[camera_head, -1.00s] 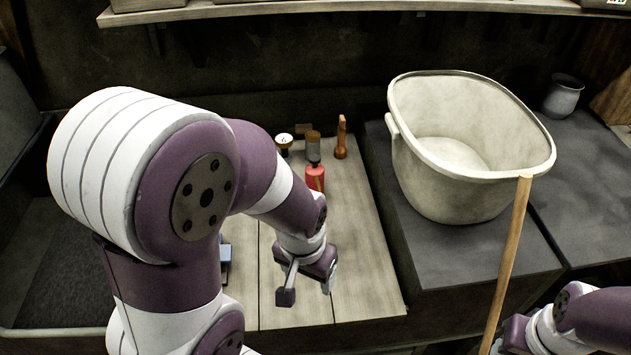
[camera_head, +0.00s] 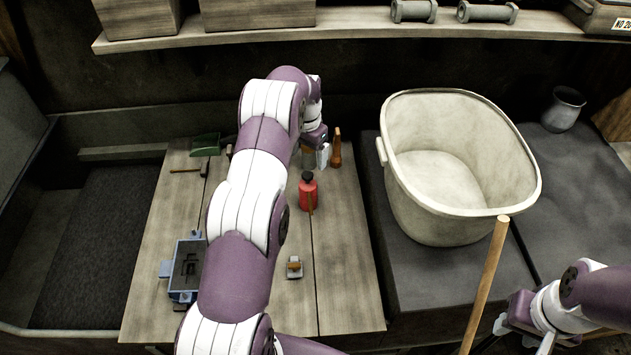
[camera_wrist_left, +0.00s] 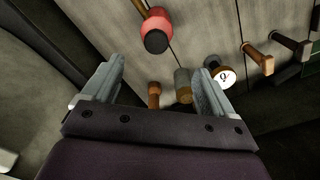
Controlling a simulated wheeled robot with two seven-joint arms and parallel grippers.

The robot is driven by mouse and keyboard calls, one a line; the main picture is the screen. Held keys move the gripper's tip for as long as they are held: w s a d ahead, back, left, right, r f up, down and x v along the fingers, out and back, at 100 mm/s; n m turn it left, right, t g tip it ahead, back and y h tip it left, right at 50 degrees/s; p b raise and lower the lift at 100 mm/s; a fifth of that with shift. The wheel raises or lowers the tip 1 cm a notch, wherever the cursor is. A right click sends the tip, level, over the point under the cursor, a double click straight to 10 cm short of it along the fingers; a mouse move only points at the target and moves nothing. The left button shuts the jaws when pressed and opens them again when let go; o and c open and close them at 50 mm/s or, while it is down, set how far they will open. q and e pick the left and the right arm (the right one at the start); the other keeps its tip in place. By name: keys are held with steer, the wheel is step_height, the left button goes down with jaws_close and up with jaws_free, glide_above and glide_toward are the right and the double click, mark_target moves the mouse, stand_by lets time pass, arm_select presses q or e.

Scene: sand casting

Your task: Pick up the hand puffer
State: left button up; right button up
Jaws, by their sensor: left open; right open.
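A red bottle-like thing with a black top (camera_head: 308,192), perhaps the hand puffer, stands upright on the wooden board; it also shows in the left wrist view (camera_wrist_left: 157,27). My left gripper (camera_head: 318,157) is open and empty at the back of the board, beyond the red thing. In the left wrist view its fingers (camera_wrist_left: 160,67) spread around a brown wooden tool (camera_wrist_left: 153,95) and a grey-brown cylinder (camera_wrist_left: 183,86), apart from the red thing. My right gripper (camera_head: 522,330) is open at the lower right, partly out of view.
A round white-faced item (camera_wrist_left: 223,75) is by the right finger. The board (camera_head: 345,280) also bears a blue flask (camera_head: 187,265), a small block (camera_head: 294,267) and a green scoop (camera_head: 206,143). A big pale tub (camera_head: 390,170) and a wooden pole (camera_head: 489,280) are to the right.

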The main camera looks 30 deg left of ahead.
mark_target(307, 174)
arm_select(q)
steer(key=shift+s+d+f+m+b, duration=0.15)
steer(key=shift+s+f+b, duration=0.15)
steer(key=shift+s+b, duration=0.3)
steer(key=shift+s+d+f+m+b, duration=0.15)
steer(key=shift+s+f+b, duration=0.2)
steer(key=shift+s, duration=0.3)
step_height(307, 174, down, 4)
steer(key=b, duration=0.4)
arm_select(e)
step_height(307, 174, down, 6)
steer(key=s, duration=0.2)
arm_select(q)
steer(key=w+f+p, duration=0.1)
steer(key=f+p, duration=0.1)
steer(key=p, duration=0.1)
steer(key=shift+w+a, duration=0.1)
steer(key=f+p, duration=0.1)
steer(key=f, duration=0.1)
steer(key=f+p, duration=0.2)
steer(key=shift+s, duration=0.2)
steer(key=shift+s+f, duration=0.1)
steer(key=shift+f, duration=0.1)
steer(key=shift+w+f, duration=0.2)
steer(key=c, duration=1.3)
arm_select(e)
step_height(307, 174, up, 6)
steer(key=shift+w, duration=0.25)
